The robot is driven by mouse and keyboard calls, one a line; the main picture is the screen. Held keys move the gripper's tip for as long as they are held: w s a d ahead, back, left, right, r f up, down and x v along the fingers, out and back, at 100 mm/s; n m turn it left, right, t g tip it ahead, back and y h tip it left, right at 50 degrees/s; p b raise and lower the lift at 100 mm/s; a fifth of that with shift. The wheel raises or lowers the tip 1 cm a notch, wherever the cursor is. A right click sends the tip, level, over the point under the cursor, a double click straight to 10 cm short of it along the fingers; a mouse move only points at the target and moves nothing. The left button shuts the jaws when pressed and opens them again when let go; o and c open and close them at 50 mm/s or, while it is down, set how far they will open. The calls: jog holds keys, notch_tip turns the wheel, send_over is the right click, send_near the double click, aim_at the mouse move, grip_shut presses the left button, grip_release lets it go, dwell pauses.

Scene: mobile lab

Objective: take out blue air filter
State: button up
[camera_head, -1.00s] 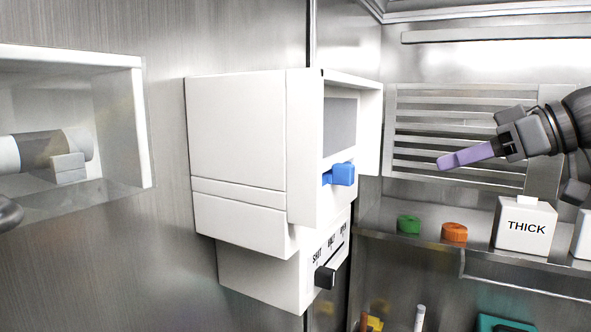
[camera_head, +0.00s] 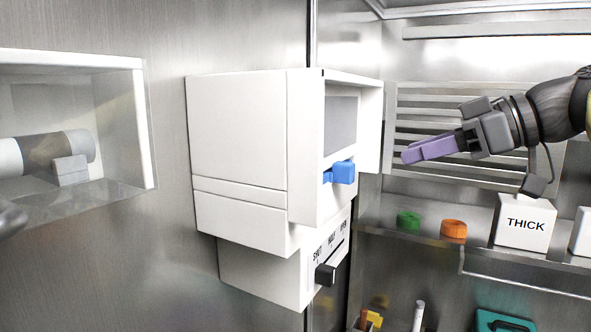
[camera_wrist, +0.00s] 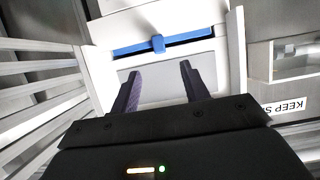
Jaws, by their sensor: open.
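The blue air filter (camera_head: 341,173) shows as a blue handle sticking out of the front of a white wall-mounted housing (camera_head: 240,135). In the wrist view, the blue filter (camera_wrist: 158,43) is a wide blue strip with a central tab, set in the white housing (camera_wrist: 233,60). My gripper (camera_head: 404,156) has purple fingers and is to the right of the filter handle, apart from it. In the wrist view, my gripper (camera_wrist: 160,75) is open and empty, its fingers pointing at the housing front below the blue strip.
Below the housing is a black lever (camera_head: 326,274) on a labelled white box. A shelf on the right holds a green ring (camera_head: 408,222), an orange ring (camera_head: 453,230) and a white box marked THICK (camera_head: 525,222). A slatted vent (camera_head: 420,130) is behind my arm.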

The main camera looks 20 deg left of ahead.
aim_at(354, 171)
jog(key=p+x, duration=0.1)
jog(key=x, duration=0.4)
jog(key=shift+a+p, duration=0.25)
jog(key=shift+p, duration=0.05)
jog(key=shift+w+a+f, duration=0.1)
jog(key=shift+a+f, duration=0.2)
jog(key=shift+a, duration=0.05)
jog(key=shift+a+p, duration=0.4)
jog(key=shift+p, duration=0.1)
jog(key=p+x, duration=0.2)
jog(key=x, duration=0.2)
jog(key=shift+w+a+f, duration=0.1)
jog(key=shift+a+f, duration=0.05)
jog(key=shift+f, duration=0.15)
jog(key=shift+c, duration=0.3)
grip_shut()
